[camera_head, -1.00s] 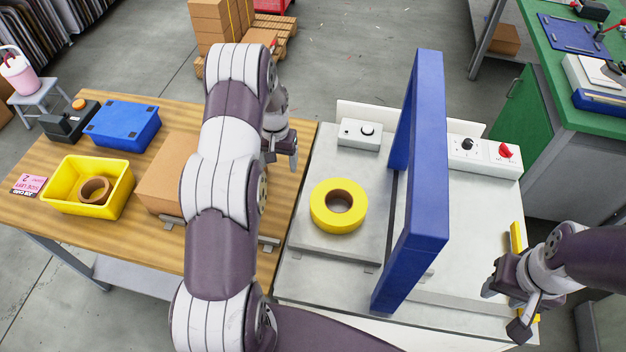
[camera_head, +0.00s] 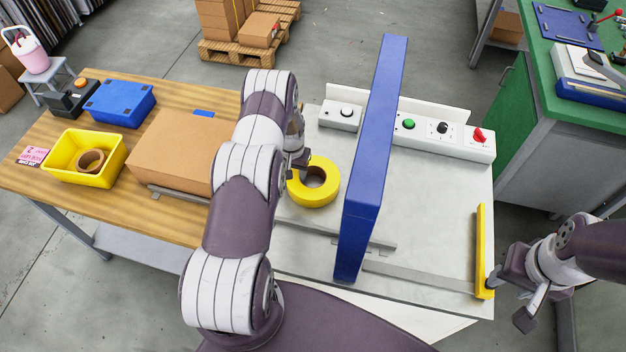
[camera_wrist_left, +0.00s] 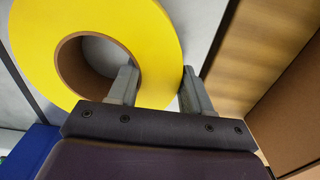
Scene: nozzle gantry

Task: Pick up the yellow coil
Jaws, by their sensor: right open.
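The yellow coil (camera_head: 326,190), a thick ring with a brown core, lies flat on the grey surface left of the blue gantry frame (camera_head: 366,165). My left gripper (camera_head: 300,160) is at the coil's upper left edge, its fingers partly hidden by my arm. In the left wrist view, the coil (camera_wrist_left: 165,60) has its wall between the two fingers (camera_wrist_left: 160,85): one over the hole, one at the outer edge. I cannot tell whether they press on it. My right gripper (camera_head: 505,300) is open and empty at the right, beside the yellow bar (camera_head: 483,250).
A cardboard box (camera_head: 185,150) stands left of my left arm on the wooden table. A yellow bin (camera_head: 65,165) with a brown ring (camera_head: 90,162) and a blue case (camera_head: 118,103) are further left. A control panel (camera_head: 440,132) runs behind the gantry. Clear surface lies right of the gantry.

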